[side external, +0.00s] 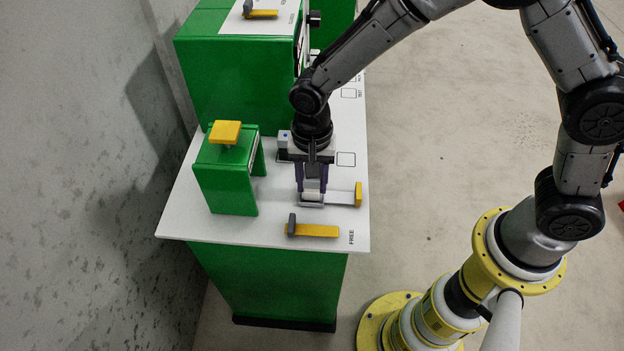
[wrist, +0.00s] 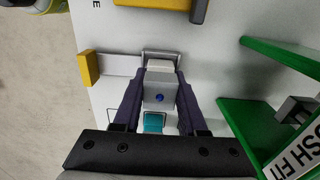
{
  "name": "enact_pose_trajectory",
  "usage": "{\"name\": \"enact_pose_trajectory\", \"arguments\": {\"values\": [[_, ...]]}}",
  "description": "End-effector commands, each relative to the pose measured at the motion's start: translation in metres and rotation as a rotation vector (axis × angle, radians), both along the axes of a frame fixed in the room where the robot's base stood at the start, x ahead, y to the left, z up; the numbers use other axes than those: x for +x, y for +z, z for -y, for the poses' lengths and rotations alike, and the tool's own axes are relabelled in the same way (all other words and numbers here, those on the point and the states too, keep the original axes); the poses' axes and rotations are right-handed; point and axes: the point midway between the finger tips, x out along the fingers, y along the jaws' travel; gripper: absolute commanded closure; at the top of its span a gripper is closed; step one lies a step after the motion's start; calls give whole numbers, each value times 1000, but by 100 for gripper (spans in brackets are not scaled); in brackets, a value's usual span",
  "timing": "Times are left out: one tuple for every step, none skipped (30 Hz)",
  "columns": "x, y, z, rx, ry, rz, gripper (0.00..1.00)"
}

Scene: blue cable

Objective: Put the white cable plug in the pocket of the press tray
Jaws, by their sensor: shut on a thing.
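My gripper (side external: 312,188) is shut on the white cable plug, which shows as a pale grey block with a blue dot (wrist: 160,96) between the purple fingers in the wrist view. A whiter part (wrist: 160,66) lies just beyond the block, at the fingertips. The press tray (wrist: 144,55) is a small metal-rimmed cradle at the fingertips; it also shows in the side view (side external: 304,203). The plug is at the tray, but I cannot tell whether it is seated in the pocket. A pale slide (side external: 340,197) runs from the tray to a yellow handle (side external: 358,194).
The green press (side external: 226,185) with a yellow knob (side external: 226,132) stands left of the tray. A yellow lever (side external: 318,231) with a grey end lies in front, near the "FREE" label. A larger green cabinet (side external: 235,82) stands behind. A teal piece (wrist: 154,122) shows between my fingers.

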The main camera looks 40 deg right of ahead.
Motion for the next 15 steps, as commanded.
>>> {"name": "enact_pose_trajectory", "arguments": {"values": [[0, 0, 0, 0, 0, 0, 100], [0, 0, 0, 0, 0, 0, 100], [0, -1, 0, 0, 0, 0, 100], [0, -2, 0, -1, 0, -1, 100], [0, -3, 0, -1, 0, -1, 100], [0, -3, 0, 0, 0, 0, 53], [0, -3, 0, 0, 0, 0, 48], [0, -3, 0, 0, 0, 0, 42], [0, -3, 0, 0, 0, 0, 35], [0, -3, 0, 0, 0, 0, 30], [0, -3, 0, 0, 0, 0, 29], [0, -3, 0, 0, 0, 0, 29], [0, -3, 0, 0, 0, 0, 29], [0, -3, 0, 0, 0, 0, 29], [0, -3, 0, 0, 0, 0, 29]]}}
